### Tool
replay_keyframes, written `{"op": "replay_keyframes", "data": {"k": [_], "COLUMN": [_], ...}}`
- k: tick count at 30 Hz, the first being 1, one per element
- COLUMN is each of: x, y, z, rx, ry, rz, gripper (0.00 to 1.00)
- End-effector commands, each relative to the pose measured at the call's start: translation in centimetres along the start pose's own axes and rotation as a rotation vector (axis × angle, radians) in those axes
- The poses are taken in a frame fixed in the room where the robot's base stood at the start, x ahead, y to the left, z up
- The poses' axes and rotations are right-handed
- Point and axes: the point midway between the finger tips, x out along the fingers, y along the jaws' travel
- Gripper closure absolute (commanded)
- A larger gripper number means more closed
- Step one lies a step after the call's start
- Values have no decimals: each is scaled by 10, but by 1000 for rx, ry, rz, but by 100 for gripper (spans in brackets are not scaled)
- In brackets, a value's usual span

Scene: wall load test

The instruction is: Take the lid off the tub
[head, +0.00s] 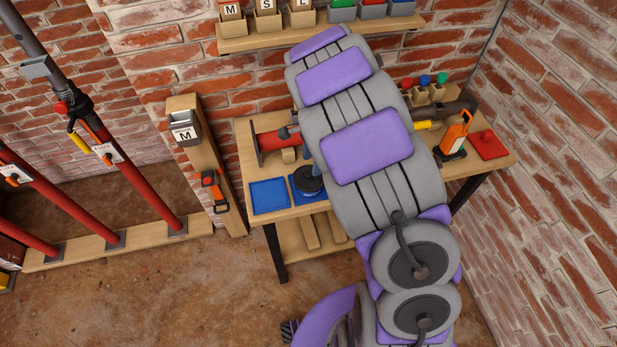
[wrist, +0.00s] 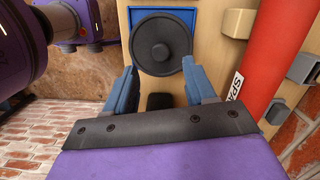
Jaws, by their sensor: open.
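A dark round lid with a raised centre (wrist: 161,43) shows in the wrist view, over a blue mat (wrist: 190,14). The tub's walls under it are hidden from above. In the head view the dark round piece (head: 308,181) sits on the right one of two blue mats, beside my arm. In the wrist view my gripper (wrist: 163,88) is open, with a blue finger on each side and nothing between them. The lid lies just past the fingertips, roughly centred between them. I cannot tell whether the fingers touch it. In the head view my arm hides most of my gripper.
The wooden workbench (head: 245,150) holds an empty blue mat (head: 269,196), a red cylinder (head: 278,140), an orange bottle (head: 454,134) and a red mat (head: 487,142). A shelf with bins (head: 268,24) hangs above. Red props (head: 140,180) stand at the left.

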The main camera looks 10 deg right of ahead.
Motion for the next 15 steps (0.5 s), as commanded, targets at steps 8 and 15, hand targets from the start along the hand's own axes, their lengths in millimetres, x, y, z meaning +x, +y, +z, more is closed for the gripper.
{"op": "replay_keyframes", "data": {"k": [8,15], "x": [40,44], "y": [-2,-2], "z": [5,5], "rx": [1,0], "ry": [-2,-1], "rz": [1,-2], "gripper": [45,45]}}
